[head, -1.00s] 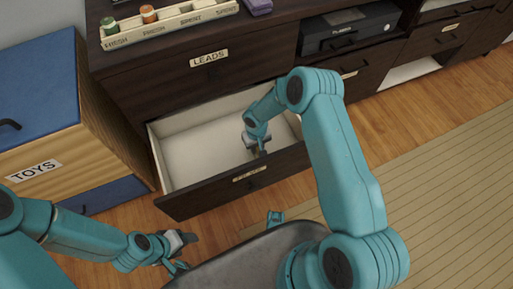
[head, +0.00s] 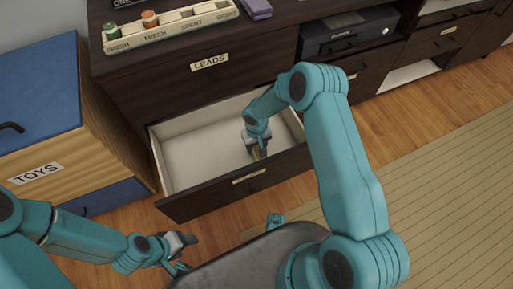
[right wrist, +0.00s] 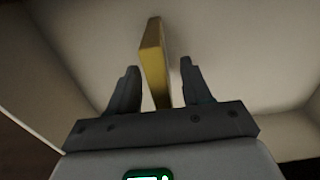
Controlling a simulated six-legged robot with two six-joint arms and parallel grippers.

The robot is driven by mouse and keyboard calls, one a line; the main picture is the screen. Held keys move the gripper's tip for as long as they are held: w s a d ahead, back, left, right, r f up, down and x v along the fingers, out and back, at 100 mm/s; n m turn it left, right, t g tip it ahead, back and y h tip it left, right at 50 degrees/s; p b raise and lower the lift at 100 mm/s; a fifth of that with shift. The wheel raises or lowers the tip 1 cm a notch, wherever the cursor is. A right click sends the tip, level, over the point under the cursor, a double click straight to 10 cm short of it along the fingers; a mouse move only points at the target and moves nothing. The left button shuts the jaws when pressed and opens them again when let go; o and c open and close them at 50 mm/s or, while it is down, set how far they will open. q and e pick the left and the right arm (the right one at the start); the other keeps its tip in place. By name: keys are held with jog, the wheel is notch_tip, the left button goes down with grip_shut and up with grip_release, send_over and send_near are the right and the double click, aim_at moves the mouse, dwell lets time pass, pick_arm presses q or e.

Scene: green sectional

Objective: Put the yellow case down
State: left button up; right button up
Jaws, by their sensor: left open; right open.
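The yellow case (right wrist: 153,62) stands on edge between the two fingers of my right gripper (right wrist: 158,85) in the right wrist view. Gaps show on both sides of it, so the fingers are open around it and apart from it. In the head view my right gripper (head: 259,150) is inside the open drawer (head: 188,157), near its front wall. Only a small yellowish bit of the case (head: 256,154) shows there, mostly hidden by the gripper. My left gripper (head: 186,252) is open and empty, low over the floor in front of the drawer.
The drawer is otherwise empty, with bare pale floor to the left of my gripper. A TOYS box (head: 100,140) stands left. A black printer (head: 347,35) sits on the right shelf.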

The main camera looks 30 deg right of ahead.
notch_tip(320, 180, up, 9)
jog(key=shift+f+p, duration=0.1)
jog(key=shift+p, duration=0.85)
